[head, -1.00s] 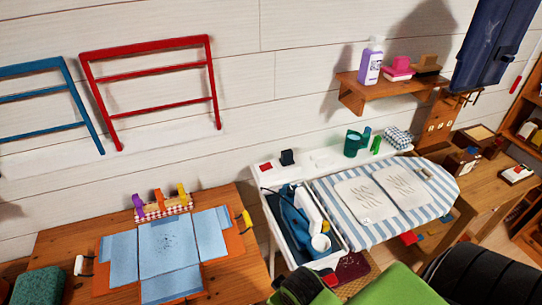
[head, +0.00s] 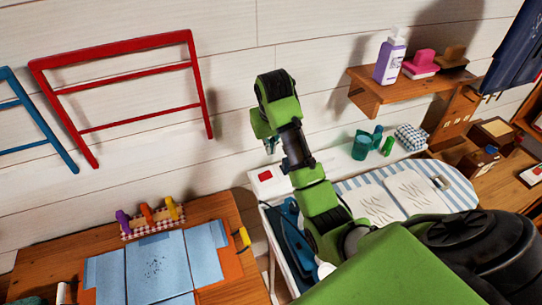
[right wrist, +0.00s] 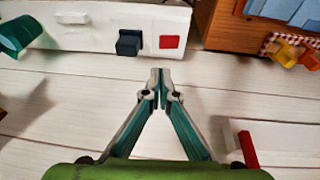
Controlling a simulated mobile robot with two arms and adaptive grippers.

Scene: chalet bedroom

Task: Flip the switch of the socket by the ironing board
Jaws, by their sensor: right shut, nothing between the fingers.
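The red switch (head: 265,176) sits at the left end of a white socket strip (head: 277,189) behind the ironing board (head: 455,190). In the right wrist view the red switch (right wrist: 169,42) lies just beyond my fingertips, beside a dark plug (right wrist: 129,43) on the white strip (right wrist: 85,32). My right gripper (right wrist: 160,75) is shut and empty, its tips apart from the switch in the picture. In the head view my right gripper (head: 271,143) hangs above the switch in front of the wall. My arm hides the dark plug there. My left gripper is not in view.
A blue iron (head: 296,240) stands at the board's left end, partly behind my arm. A wooden table (head: 215,212) with blue cloth is at the left. A shelf (head: 366,96) with a purple bottle (head: 390,60) and a red rack (head: 125,85) are on the wall.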

